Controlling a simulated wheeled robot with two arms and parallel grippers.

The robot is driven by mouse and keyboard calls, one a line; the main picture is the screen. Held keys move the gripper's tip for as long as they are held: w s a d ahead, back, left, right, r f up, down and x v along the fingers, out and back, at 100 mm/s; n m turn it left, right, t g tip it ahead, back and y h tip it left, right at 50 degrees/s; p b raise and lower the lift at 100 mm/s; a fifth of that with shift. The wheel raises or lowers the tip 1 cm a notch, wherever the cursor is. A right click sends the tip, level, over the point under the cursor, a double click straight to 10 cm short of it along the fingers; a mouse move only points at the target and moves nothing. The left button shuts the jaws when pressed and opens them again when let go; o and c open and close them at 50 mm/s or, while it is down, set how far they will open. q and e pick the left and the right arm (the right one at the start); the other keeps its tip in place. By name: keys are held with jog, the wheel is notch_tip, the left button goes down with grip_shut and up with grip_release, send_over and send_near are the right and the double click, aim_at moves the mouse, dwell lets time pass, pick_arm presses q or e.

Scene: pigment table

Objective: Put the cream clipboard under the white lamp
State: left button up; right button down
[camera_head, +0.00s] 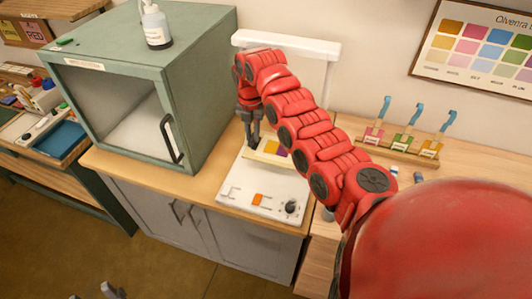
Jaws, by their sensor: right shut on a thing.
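The white lamp (262,197) stands on the wooden counter, with a flat white base, a dark knob, an orange switch and a white top bar (287,44) on a frame behind. My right arm reaches across it and hides much of the frame. My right gripper (252,147) points down over the base, shut on the cream clipboard (262,157). The clipboard shows yellow and purple patches and lies over the back part of the base, below the top bar. I cannot tell whether it touches the base. My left gripper (97,293) shows only its fingertips at the bottom edge, apart and empty.
A green cabinet (190,85) with a glass front and dark handle stands left of the lamp, a bottle (155,25) on top. A wooden rack (398,151) with colored tags stands at right. A color chart (478,45) hangs on the wall.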

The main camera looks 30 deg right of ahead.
jog(key=f, duration=0.1)
jog(key=f+p, duration=0.1)
jog(key=s+f+p, duration=0.1)
jog(key=shift+s+a+f, duration=0.1)
jog(key=shift+a+f, duration=0.2)
jog(key=shift+a, duration=0.05)
jog(key=f, duration=0.1)
jog(key=f+p, duration=0.1)
jog(key=f, duration=0.3)
jog(key=shift+w+d+p, duration=0.1)
jog(key=shift+w+p, duration=0.15)
jog(key=shift+p, duration=0.1)
jog(key=shift+f, duration=0.25)
jog(key=shift+d+f, duration=0.1)
jog(key=c, duration=0.8)
grip_release()
